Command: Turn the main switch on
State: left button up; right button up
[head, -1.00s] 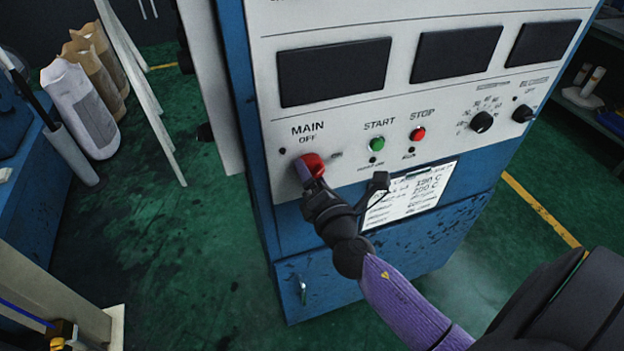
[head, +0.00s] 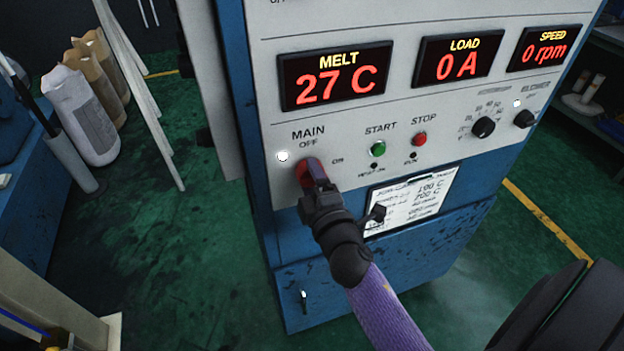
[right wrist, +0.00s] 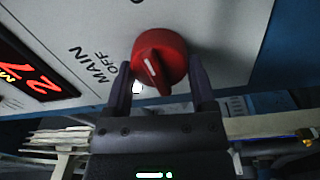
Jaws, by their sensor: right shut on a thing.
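The main switch (head: 308,172) is a red rotary knob on the cabinet's pale panel, below the words MAIN and OFF, with ON to its right. My right gripper (head: 318,188) is shut on the knob and partly hides it in the head view. In the right wrist view the red knob (right wrist: 160,58) sits between the two dark fingers (right wrist: 160,85), and a white pointer line shows on its face. The lamp (head: 283,156) left of the switch glows white. The displays are lit: MELT (head: 335,77) reads 27 C, LOAD (head: 458,63) 0 A, SPEED (head: 544,47) 0 rpm. My left gripper is not in view.
A green START button (head: 378,149) and a red STOP button (head: 419,139) sit right of the switch. Black knobs (head: 483,127) are farther right. A clipboard sheet (head: 412,200) hangs below the panel. Sacks (head: 85,115) stand at left on the green floor.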

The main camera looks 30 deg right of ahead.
jog(key=shift+m, duration=0.4)
jog(key=o, duration=1.2)
